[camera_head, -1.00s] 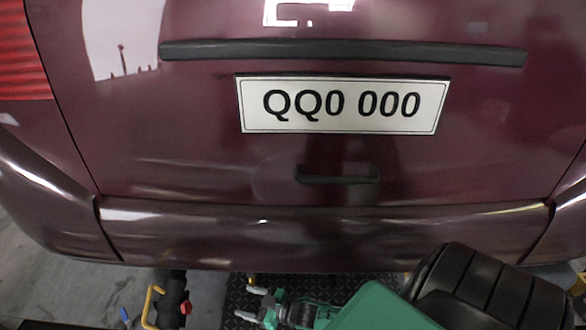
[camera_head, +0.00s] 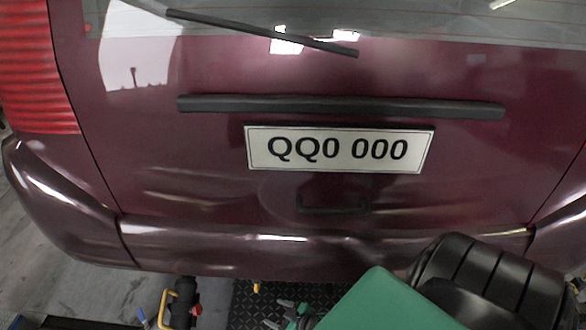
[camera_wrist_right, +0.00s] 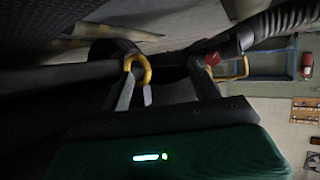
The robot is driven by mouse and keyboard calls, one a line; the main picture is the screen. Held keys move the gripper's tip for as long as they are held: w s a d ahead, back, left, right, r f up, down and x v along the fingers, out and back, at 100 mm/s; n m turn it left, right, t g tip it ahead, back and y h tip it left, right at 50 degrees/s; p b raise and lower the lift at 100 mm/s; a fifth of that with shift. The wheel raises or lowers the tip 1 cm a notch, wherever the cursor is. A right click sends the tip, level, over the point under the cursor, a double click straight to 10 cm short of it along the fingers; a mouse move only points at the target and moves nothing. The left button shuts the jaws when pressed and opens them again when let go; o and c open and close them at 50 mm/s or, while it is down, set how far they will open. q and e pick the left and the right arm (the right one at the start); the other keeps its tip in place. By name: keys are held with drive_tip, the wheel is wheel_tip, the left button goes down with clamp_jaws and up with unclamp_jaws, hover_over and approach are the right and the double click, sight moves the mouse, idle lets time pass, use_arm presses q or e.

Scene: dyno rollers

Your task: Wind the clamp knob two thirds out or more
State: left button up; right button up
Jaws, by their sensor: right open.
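A small red part (camera_head: 197,309), which looks like the clamp knob, sits on the right side of a black hose nozzle (camera_head: 183,296) at the bottom of the head view. The red part also shows in the right wrist view (camera_wrist_right: 211,58), close to the tip of the right-hand finger; I cannot tell whether they touch. My right gripper (camera_head: 276,313) is low in the head view, to the right of the nozzle, fingers pointing left. In the right wrist view its fingers (camera_wrist_right: 163,75) are apart, with no object clearly gripped. My left gripper is not in view.
A maroon car's rear (camera_head: 200,190) fills the head view above. A yellow ring (camera_wrist_right: 138,68) shows at the left finger in the right wrist view. A yellow frame (camera_head: 165,308) stands beside the nozzle. A ribbed hose (camera_wrist_right: 285,20) runs off to the upper right.

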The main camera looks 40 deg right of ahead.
drive_tip(key=s+m+g+h+p, duration=0.1)
drive_tip(key=s+p, duration=0.3)
drive_tip(key=s, duration=0.2)
drive_tip(key=shift+d+f+p, duration=0.3)
drive_tip(key=shift+d+p, duration=0.05)
drive_tip(key=shift+d, duration=0.05)
